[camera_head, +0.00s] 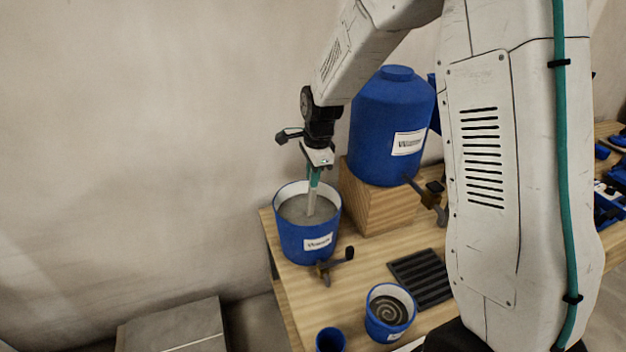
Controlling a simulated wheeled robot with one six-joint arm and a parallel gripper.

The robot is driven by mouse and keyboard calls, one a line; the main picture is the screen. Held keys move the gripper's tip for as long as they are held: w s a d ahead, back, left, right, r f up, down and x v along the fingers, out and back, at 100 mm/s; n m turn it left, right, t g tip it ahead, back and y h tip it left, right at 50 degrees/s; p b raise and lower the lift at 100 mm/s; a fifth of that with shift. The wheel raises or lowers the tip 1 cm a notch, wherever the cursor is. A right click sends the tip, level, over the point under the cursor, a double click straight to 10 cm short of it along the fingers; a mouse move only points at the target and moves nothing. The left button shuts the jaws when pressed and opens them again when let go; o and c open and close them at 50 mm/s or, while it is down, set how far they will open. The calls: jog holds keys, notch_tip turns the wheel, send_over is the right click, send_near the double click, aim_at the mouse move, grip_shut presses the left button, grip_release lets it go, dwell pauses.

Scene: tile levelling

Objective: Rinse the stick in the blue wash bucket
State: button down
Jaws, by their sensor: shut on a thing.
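The blue wash bucket (298,246) with a white label and pale rim stands at the left end of the wooden table, holding greyish liquid. My gripper (316,168) is directly above it, pointing down, and is shut on the stick (312,195). The stick has a green upper part and a pale lower part. It hangs nearly upright inside the bucket's rim, and its lower end meets the grey liquid. How deep its tip reaches is hidden.
A large blue water tank (385,135) sits on a wooden block (375,205) right behind the bucket. A tap or clamp (335,263) is at the bucket's front. A smaller blue bucket (382,325) with grey mix, a blue cup (330,340) and a dark ribbed mat (421,278) lie nearer.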

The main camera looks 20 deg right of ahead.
jog(key=shift+r, duration=5.95)
